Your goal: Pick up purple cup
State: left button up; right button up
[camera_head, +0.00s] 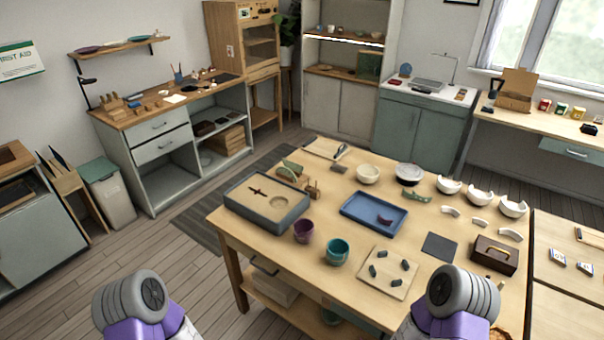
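The purple cup (304,231) stands upright on the wooden table (235,232), near its front left edge. It is just in front of a grey sand tray (240,208) and to the left of a teal cup (338,251). Parts of my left arm (135,305) show at the bottom left, and parts of my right arm (455,305) at the bottom right. Both are well apart from the cup. No gripper fingers can be seen on either arm.
A blue tray (374,213) holds a purple shard behind the cups. A pale board (388,273) with several dark pieces lies to the right of the teal cup. White broken bowls (480,197) line the back right. A dark wooden box (494,255) sits at the right.

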aim_at(303, 229)
jog(key=k, duration=0.65)
jog(key=u, duration=0.65)
jog(key=i, duration=1.35)
jog(key=z, duration=0.65)
